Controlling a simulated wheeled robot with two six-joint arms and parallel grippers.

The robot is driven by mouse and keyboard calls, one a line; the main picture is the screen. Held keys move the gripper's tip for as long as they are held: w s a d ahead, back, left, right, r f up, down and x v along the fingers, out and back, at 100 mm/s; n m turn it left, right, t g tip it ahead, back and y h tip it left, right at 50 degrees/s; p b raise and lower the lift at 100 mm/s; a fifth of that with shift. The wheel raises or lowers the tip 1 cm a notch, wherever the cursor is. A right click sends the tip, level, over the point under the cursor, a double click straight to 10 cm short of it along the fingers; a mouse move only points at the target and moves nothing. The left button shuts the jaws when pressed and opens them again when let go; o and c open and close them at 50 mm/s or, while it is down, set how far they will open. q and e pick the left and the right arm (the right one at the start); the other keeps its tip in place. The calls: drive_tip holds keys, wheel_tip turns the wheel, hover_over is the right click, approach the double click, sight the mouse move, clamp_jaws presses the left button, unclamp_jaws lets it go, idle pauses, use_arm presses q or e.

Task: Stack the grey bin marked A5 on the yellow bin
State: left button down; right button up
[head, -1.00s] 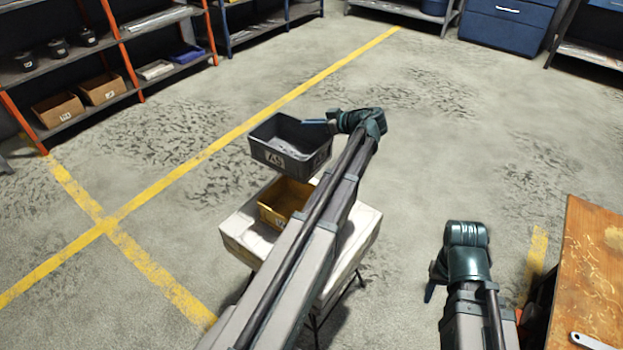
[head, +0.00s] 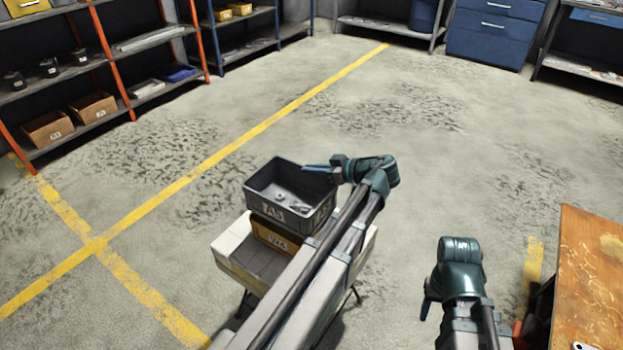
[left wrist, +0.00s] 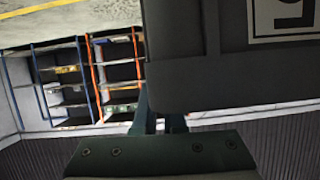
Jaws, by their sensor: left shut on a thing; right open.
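The grey bin marked A5 (head: 268,212) is upright, with several small metal parts inside. My left gripper (head: 318,168) is shut on its far right rim. The bin's dark wall (left wrist: 230,85) and part of its white label fill the upper right of the left wrist view, with the gripper fingers (left wrist: 158,121) beside it. The yellow bin (head: 272,237) is directly below the grey bin, which hides its opening. I cannot tell whether the two touch. My right gripper (head: 427,306) is open and empty at the lower right, away from both bins.
The yellow bin stands on a small pale-topped stand (head: 237,262), partly hidden by my left arm. A wooden table (head: 590,270) is at the right edge. Shelves (head: 105,60) line the back left and blue drawers (head: 490,35) the back. The floor between is clear.

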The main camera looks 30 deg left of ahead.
sight(311, 192)
use_arm(q)
drive_tip(key=shift+f+b, duration=1.15)
drive_tip(key=shift+f, duration=0.3)
drive_tip(key=shift+f+b, duration=0.55)
drive_tip(key=shift+f, duration=0.05)
drive_tip(key=c, duration=1)
unclamp_jaws()
drive_tip(key=shift+r, duration=0.1)
